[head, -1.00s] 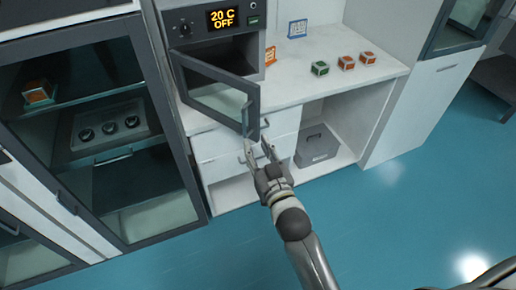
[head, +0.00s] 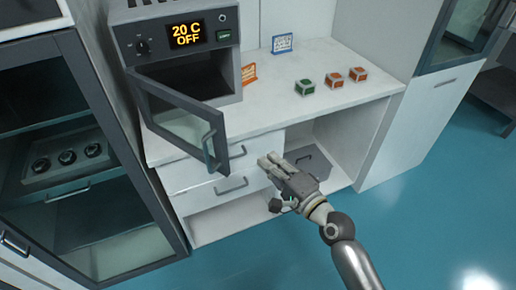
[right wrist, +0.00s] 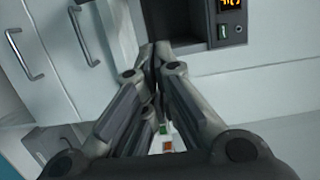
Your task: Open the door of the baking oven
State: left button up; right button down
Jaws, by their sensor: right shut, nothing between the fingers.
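The baking oven (head: 228,88) stands on the white counter at the upper left of the head view, its display reading "20 C OFF". Its glass door (head: 180,119) stands partly open, swung out from the left side, with the handle (head: 208,150) near its free edge. My right gripper (head: 266,160) is shut and empty, to the right of the door's free edge and apart from it. In the right wrist view its fingers (right wrist: 154,55) meet below the oven's control panel (right wrist: 230,18). My left gripper is not in view.
White drawers (head: 236,172) lie under the counter, with an open niche to their right holding a grey box (head: 312,160). Small green and orange blocks (head: 333,80) and two small signs stand on the counter. A glass-fronted cabinet (head: 100,240) is on the left.

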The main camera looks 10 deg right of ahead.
jog(key=p+x, duration=0.1)
jog(key=x, duration=0.9)
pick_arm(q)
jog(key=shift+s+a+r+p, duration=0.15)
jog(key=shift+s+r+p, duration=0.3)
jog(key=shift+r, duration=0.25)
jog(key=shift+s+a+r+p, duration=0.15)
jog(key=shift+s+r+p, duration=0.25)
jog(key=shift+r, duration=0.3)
pick_arm(e)
jog(key=shift+s+a, duration=1.4)
jog(key=shift+s, duration=0.3)
